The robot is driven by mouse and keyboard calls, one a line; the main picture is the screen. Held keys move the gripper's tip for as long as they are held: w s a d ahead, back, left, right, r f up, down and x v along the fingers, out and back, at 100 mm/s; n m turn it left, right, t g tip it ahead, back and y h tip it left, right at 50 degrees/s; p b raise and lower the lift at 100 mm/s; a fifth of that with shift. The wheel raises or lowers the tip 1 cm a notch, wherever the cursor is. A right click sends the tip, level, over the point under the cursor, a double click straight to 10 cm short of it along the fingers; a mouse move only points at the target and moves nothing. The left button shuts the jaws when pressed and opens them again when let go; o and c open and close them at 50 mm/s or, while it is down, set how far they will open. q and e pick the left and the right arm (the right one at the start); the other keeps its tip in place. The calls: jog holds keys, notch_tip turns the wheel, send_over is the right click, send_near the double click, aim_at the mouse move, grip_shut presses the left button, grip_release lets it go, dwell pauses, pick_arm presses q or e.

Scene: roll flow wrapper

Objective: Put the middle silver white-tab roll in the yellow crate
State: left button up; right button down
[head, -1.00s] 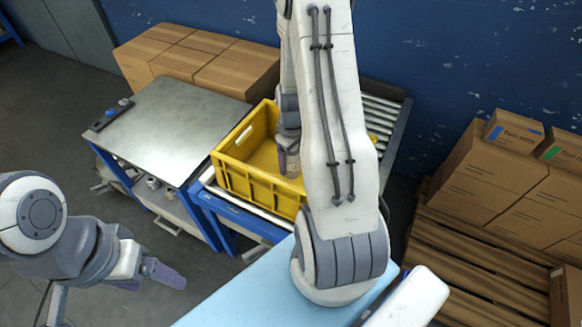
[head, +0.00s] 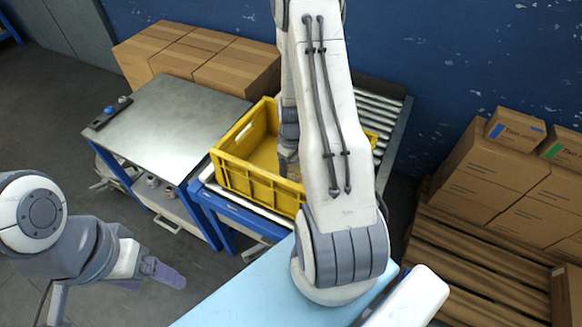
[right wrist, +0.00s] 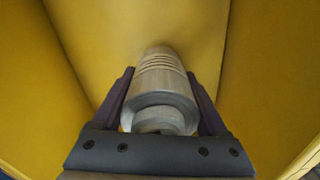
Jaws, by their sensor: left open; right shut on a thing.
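The yellow crate (head: 262,187) stands on the roller conveyor in the middle of the head view. My right arm reaches over it and hides part of its inside. In the right wrist view my right gripper (right wrist: 162,95) is shut on a silver roll (right wrist: 160,85), with yellow crate walls around it. The roll's far end is close to the crate floor; I cannot tell whether it touches. No white tab shows on it. My left gripper (head: 168,276) is open and empty at the lower left, well away from the crate.
A metal-topped blue cart (head: 165,125) stands left of the crate. Cardboard boxes (head: 200,60) are behind it. Conveyor rollers (head: 375,110) show behind the crate. A light blue surface (head: 245,290) lies in front. Boxes on a wooden pallet (head: 470,260) stand at the right.

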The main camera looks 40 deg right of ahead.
grip_release()
notch_tip(320, 180, up, 13)
jog(key=shift+s+r+p, duration=0.15)
jog(key=shift+r+p, duration=0.05)
jog(key=shift+p, duration=0.5)
jog(key=s+a+r+n, duration=0.1)
jog(key=a+r, duration=0.3)
jog(key=a, duration=0.6)
jog(key=s+a+r+n, duration=0.15)
jog(key=a+r, duration=0.25)
jog(key=a, duration=0.6)
jog(key=s+a+r+n+y, duration=0.1)
jog(key=s+a+r, duration=0.3)
jog(key=s+a, duration=0.7)
jog(key=s+n, duration=0.1)
jog(key=s, duration=0.1)
jog(key=shift+s, duration=0.4)
jog(key=shift+r+n, duration=0.15)
jog(key=shift+n, duration=0.1)
